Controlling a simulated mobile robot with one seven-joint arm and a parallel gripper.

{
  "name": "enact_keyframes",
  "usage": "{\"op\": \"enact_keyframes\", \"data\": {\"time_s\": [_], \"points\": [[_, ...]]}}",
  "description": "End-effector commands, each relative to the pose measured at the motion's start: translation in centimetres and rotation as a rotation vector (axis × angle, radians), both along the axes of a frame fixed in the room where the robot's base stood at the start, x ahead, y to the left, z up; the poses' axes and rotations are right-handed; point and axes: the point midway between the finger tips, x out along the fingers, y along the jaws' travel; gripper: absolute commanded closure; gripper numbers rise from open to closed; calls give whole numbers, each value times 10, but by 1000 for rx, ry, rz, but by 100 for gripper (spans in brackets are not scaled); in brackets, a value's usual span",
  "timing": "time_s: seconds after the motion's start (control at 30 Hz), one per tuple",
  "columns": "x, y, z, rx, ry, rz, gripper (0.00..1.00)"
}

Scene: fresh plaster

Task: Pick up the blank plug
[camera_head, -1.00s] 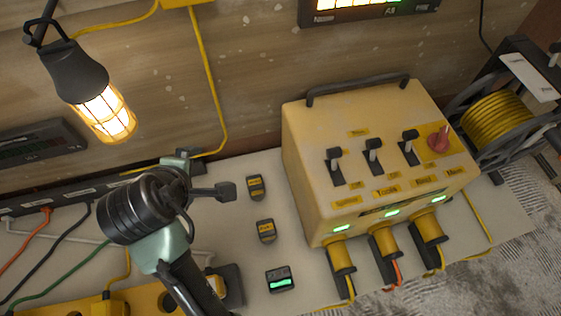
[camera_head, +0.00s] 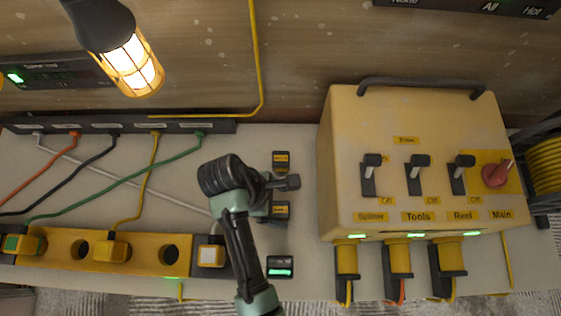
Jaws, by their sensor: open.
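Two small dark blocks with yellow labels lie on the bench right of my arm. The far block (camera_head: 281,160) is clear of my gripper in the picture. The near block (camera_head: 281,210) is partly covered by my gripper. A third dark block with a glowing green strip (camera_head: 280,268) lies closer to the front edge. The labels are too small to read, so I cannot tell which is the blank plug. My gripper (camera_head: 285,187) is open and appears above the bench between the two labelled blocks, holding nothing visible.
A yellow switch box (camera_head: 420,150) with several plugs stands to the right. A yellow socket bar (camera_head: 55,248) and coloured cables fill the left. A lit caged lamp (camera_head: 132,65) hangs at upper left. Bench space between the blocks and cables is mostly clear.

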Motion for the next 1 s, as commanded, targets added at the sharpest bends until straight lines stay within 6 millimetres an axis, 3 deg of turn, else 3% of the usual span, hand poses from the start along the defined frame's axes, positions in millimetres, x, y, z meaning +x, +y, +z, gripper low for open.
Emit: {"op": "enact_keyframes", "data": {"time_s": [0.4,0.67,1.0], "points": [[-8,-12,-49,1,1,0,10],[-8,-13,-52,2,0,-1,10],[-8,-13,-52,1,0,0,68]]}}
